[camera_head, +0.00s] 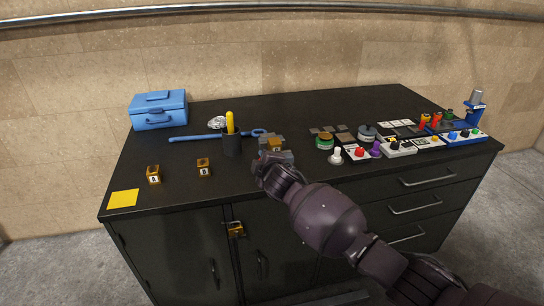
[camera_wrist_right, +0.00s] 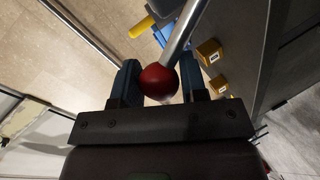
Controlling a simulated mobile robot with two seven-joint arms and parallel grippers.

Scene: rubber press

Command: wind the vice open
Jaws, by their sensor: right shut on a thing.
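The vice (camera_head: 284,156) stands near the front edge of the dark bench top, with a small yellow-brown block (camera_head: 274,144) at its top. My right gripper (camera_head: 266,163) is at the vice's front side and hides part of it. In the wrist view my right gripper (camera_wrist_right: 160,72) is shut on a red ball knob (camera_wrist_right: 158,82). A metal rod, the vice handle (camera_wrist_right: 184,28), runs up from the knob. How far apart the vice jaws are cannot be made out. My left gripper is not in view.
Left of the vice stand a dark cup (camera_head: 231,145) with a yellow-handled tool, two small marked blocks (camera_head: 203,167) and a blue toolbox (camera_head: 158,110). A blue bar (camera_head: 195,137) lies behind. Several knobs and stamps (camera_head: 360,153) crowd the right.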

